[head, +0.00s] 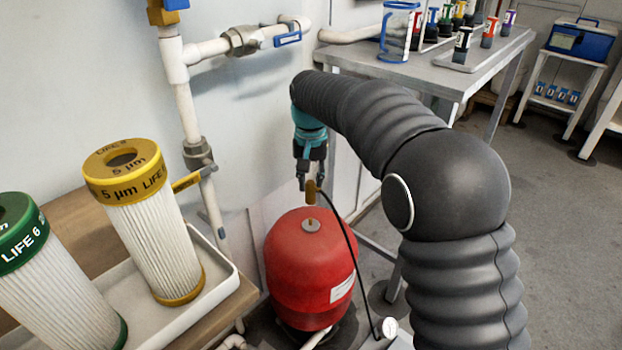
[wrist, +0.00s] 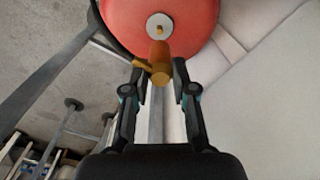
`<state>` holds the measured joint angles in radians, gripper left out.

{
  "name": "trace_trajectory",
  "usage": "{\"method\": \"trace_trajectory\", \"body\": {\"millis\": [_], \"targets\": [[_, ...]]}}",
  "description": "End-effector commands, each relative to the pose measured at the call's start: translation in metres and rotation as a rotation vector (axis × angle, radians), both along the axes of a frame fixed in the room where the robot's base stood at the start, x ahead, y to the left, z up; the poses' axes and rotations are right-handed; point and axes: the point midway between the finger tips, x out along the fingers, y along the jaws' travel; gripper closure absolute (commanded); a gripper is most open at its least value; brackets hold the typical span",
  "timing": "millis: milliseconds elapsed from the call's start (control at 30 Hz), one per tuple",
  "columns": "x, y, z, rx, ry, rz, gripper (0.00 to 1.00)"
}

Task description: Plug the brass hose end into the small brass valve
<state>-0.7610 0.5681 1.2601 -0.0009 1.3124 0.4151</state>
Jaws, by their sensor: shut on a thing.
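The brass hose end (head: 311,192) is held between the fingertips of my gripper (head: 308,181), upright above the red tank (head: 300,270). A black hose (head: 350,248) runs from it down to the right. In the wrist view, my gripper (wrist: 160,70) is shut on the brass hose end (wrist: 158,52), which has a side arm pointing left. The small brass valve (wrist: 159,29) stands in a round grey plate on the tank's top. In the head view the valve (head: 310,223) is just below the hose end, with a visible gap.
White wall pipes (head: 184,100) stand left of my arm. Two filter cartridges (head: 140,220) rest at the left front in a white tray (head: 222,262). A metal table (head: 450,75) stands behind my arm. A small gauge (head: 389,326) is low beside the tank.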

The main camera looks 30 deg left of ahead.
Motion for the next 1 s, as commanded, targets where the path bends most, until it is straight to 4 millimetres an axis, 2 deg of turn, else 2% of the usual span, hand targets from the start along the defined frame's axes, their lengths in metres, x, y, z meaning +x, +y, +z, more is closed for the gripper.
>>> {"method": "trace_trajectory", "body": {"millis": [500,700,1000], "targets": [[0.000,-0.001,-0.043,-0.001,0.001,0.000,1.00],[0.000,-0.001,-0.051,0.000,0.001,0.000,1.00],[0.000,-0.001,-0.052,0.000,0.001,0.000,1.00]]}}
